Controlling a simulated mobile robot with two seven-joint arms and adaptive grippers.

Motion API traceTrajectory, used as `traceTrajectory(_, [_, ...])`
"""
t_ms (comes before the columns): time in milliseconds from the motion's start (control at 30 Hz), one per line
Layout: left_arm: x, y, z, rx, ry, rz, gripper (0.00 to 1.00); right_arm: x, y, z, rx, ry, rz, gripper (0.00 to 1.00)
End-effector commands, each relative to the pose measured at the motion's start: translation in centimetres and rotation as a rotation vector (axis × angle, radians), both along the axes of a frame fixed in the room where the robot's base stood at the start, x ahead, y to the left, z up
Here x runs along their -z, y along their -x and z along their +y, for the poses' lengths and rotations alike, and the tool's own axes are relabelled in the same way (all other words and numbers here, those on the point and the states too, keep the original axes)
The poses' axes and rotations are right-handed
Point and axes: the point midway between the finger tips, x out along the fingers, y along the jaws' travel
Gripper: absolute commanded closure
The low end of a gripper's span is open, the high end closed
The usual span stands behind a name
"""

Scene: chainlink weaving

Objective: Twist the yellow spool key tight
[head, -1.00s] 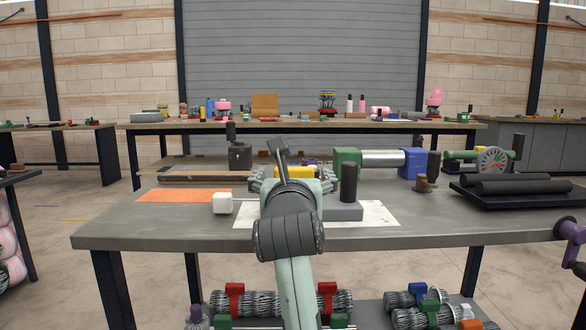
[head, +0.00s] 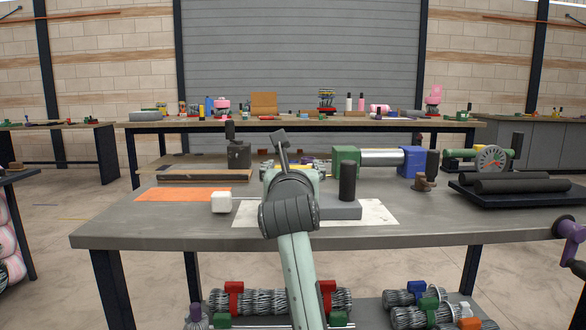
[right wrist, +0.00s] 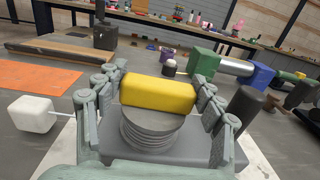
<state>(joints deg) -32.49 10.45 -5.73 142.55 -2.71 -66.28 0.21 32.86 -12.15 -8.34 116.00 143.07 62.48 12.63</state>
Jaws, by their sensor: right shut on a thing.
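The yellow spool key (right wrist: 159,91) is a rounded bar on top of a grey ribbed spool (right wrist: 152,133) in the right wrist view. My right gripper (right wrist: 160,98) is shut on the key, with one jointed finger at each end of the bar. In the head view my right gripper (head: 292,170) and wrist hide most of the key and the spool. The spool stands on a grey base (head: 345,211) with an upright black post (head: 347,182). My left gripper is not in view.
A white cube (head: 221,202) on a thin rod stands left of the base. An orange sheet (head: 184,194) lies at left on the grey table (head: 130,230). A green and blue device with a metal cylinder (head: 381,158) is behind at right. A black tray with rollers (head: 515,199) lies far right.

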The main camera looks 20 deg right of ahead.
Motion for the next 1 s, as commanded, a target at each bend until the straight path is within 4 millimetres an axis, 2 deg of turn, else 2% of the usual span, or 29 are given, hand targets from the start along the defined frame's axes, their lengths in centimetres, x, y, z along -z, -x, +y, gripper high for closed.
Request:
traceTrajectory(67, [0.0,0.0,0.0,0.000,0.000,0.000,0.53,0.0,0.0,0.0,0.000,0.000,0.000,0.61])
traceTrajectory(467, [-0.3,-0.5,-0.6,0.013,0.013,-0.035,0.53,0.1,0.0,0.2,0.081,-0.001,0.003,0.61])
traceTrajectory(800, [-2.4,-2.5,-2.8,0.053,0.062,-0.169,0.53,0.0,-0.1,0.3,0.352,0.001,0.003,0.61])
traceTrajectory(1000, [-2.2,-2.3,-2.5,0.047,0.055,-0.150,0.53,-0.1,-0.1,0.2,0.545,0.004,0.000,0.61])
